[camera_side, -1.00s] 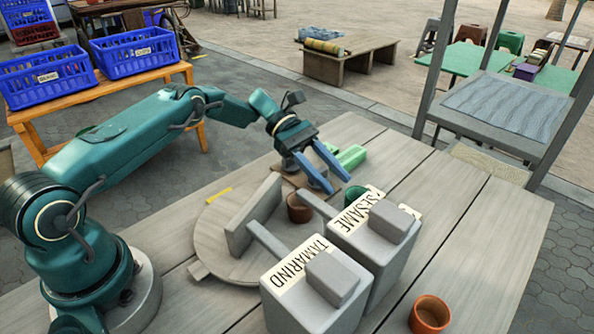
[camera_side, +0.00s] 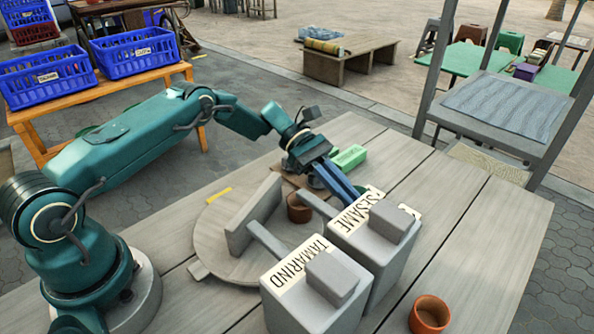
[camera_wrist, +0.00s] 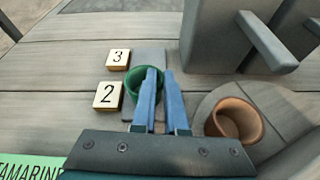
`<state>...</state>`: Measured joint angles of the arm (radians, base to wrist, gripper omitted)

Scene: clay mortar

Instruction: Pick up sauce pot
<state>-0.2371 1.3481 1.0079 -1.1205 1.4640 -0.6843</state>
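A small green pot (camera_wrist: 133,92) stands on a grey strip in the wrist view, with its rim partly hidden by my fingers. In the side view only a bit of the green pot (camera_side: 361,188) shows beside my fingers. My gripper (camera_wrist: 161,72) has its two blue fingers close together at the pot's right side. One finger reaches over the opening and the other is outside the wall, so the rim appears pinched between them. In the side view my gripper (camera_side: 350,192) points down at the table behind the sesame box.
Grey boxes labelled SESAME (camera_side: 375,235) and TAMARIND (camera_side: 310,295) stand in front. Another clay pot (camera_side: 430,314) is near the front edge. Number tiles 2 (camera_wrist: 108,96) and 3 (camera_wrist: 118,60) lie left of the green pot.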

